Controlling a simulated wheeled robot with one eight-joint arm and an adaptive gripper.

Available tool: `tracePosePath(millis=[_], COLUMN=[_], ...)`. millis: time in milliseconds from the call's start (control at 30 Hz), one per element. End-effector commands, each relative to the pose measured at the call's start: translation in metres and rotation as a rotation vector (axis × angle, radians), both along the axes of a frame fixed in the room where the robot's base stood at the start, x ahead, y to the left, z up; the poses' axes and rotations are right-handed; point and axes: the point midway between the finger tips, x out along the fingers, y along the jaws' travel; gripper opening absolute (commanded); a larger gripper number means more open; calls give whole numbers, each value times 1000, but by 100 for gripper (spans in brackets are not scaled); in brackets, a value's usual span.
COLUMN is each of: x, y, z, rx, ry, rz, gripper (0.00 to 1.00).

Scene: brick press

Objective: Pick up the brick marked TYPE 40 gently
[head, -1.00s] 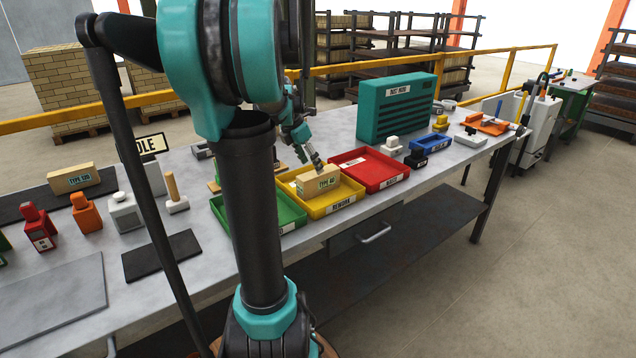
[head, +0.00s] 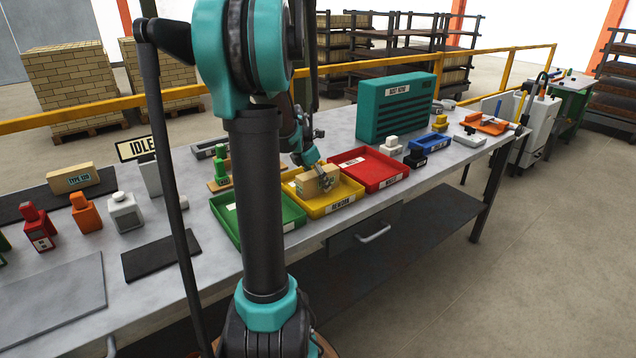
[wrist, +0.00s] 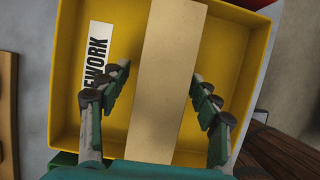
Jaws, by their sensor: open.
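The TYPE 40 brick (head: 316,184) is tan and lies in the yellow tray labelled REWORK (head: 345,200). My gripper (head: 326,180) is over the brick in the head view and covers part of its label. In the wrist view the brick (wrist: 168,80) runs lengthwise between the two open fingers of my gripper (wrist: 160,82). A gap shows between the brick and the finger on each side. I cannot tell how far the fingertips are above the tray floor.
A green tray (head: 292,212) stands left of the yellow tray and a red tray (head: 395,174) stands right of it. A teal cabinet (head: 395,108) stands behind. Another brick, marked TYPE 120 (head: 75,179), lies at the far left of the bench.

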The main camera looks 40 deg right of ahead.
Motion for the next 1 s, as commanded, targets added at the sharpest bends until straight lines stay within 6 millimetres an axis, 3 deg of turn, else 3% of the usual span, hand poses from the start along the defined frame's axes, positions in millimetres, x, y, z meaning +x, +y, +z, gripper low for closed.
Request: tracePosePath(millis=[67, 433, 767, 1000], x=[0, 0, 0, 0], y=[0, 0, 0, 0], z=[0, 0, 2, 21], rx=[0, 0, 0, 0], ry=[0, 0, 0, 0], rz=[0, 0, 0, 0], gripper=[60, 14, 13, 13])
